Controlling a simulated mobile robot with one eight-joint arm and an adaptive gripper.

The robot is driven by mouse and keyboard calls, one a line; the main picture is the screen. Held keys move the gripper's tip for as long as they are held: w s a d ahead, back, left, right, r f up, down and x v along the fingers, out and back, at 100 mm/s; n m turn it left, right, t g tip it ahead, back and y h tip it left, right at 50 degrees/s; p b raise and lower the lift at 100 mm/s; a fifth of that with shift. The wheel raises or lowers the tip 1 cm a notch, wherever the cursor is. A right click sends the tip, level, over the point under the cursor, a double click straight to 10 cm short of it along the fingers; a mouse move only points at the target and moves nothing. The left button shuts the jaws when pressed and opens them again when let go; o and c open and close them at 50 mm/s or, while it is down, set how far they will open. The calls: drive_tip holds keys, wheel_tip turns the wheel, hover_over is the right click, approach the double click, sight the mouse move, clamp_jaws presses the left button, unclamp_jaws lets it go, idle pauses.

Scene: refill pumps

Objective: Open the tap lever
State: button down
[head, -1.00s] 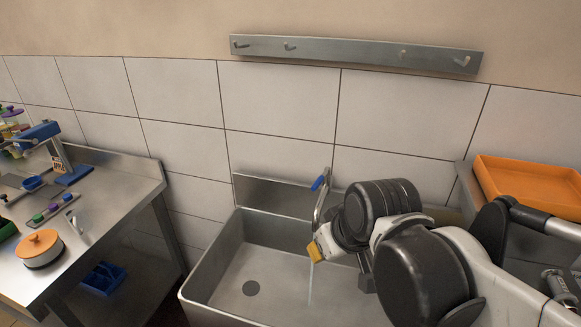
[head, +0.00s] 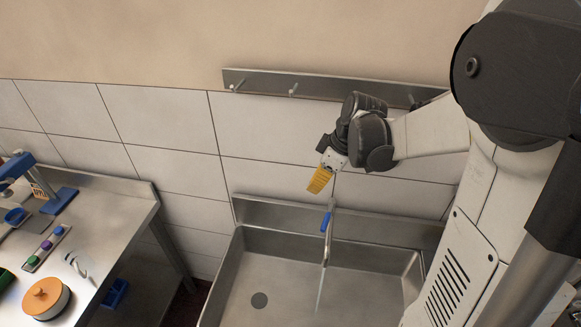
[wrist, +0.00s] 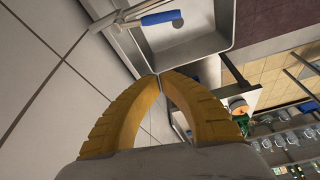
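The tap (head: 328,240) stands at the back of the steel sink (head: 232,270), with a thin stream falling from its spout. Its blue lever (head: 325,222) is on the left side of the tap near the top. In the wrist view the blue lever (wrist: 161,18) lies beyond my fingertips, with the tap (wrist: 128,17) beside it. My gripper (head: 317,190) hangs above the lever, apart from it, with yellow fingers pointing down. In the wrist view the two yellow fingertips (wrist: 158,76) meet with nothing between them.
A steel hook rail (head: 330,86) runs along the wall just above my gripper. To the left, a steel table (head: 120,215) holds an orange-lidded pot (head: 45,296) and a blue pump stand (head: 58,200). The sink basin is empty apart from the running water.

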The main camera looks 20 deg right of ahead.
sight(328, 214)
wheel_tip(328, 214, down, 10)
drive_tip(key=s, duration=0.2)
drive_tip(key=shift+d+r, duration=0.15)
drive_tip(key=shift+r, duration=0.1)
drive_tip(key=shift+d+b, duration=0.1)
drive_tip(key=shift+b, duration=0.2)
drive_tip(key=shift+s+d+f+b, duration=0.1)
drive_tip(key=shift+s+d+b, duration=0.4)
drive_tip(key=shift+s, duration=0.2)
drive_tip(key=shift+w, duration=0.1)
